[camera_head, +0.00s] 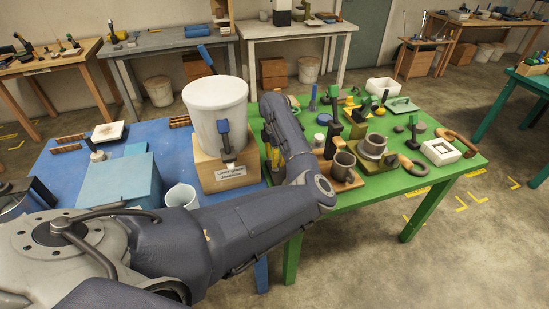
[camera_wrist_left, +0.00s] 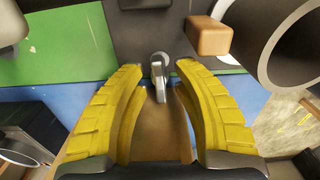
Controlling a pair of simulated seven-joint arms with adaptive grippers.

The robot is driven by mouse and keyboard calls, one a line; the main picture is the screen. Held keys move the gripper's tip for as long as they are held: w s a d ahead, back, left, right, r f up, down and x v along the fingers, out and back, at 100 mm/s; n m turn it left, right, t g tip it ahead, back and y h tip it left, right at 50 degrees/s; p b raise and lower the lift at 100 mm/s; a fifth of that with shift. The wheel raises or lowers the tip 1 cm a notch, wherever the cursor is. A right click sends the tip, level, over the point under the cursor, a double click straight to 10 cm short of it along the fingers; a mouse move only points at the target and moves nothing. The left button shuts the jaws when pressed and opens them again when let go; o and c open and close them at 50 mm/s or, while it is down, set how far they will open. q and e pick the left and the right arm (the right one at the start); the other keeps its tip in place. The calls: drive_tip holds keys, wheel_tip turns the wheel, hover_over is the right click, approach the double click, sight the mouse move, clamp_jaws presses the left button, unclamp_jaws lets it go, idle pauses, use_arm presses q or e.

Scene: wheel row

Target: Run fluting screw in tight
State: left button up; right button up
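In the left wrist view my left gripper (camera_wrist_left: 160,70) has two yellow fingers standing apart. A small grey metal piece with a rounded head (camera_wrist_left: 160,68), possibly the fluting screw, shows between the fingertips, with gaps on both sides. A brown wooden surface (camera_wrist_left: 150,130) lies below, between the fingers. In the head view my arm bends back toward a wooden block (camera_head: 210,172) under a white bucket (camera_head: 215,100). Yellow finger parts (camera_head: 268,140) show just right of the block; the rest is hidden by my arm. My right gripper is not in view.
A blue table (camera_head: 60,180) adjoins a green table (camera_head: 440,175).

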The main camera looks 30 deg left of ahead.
use_arm(q)
drive_tip(key=shift+r, duration=3.55)
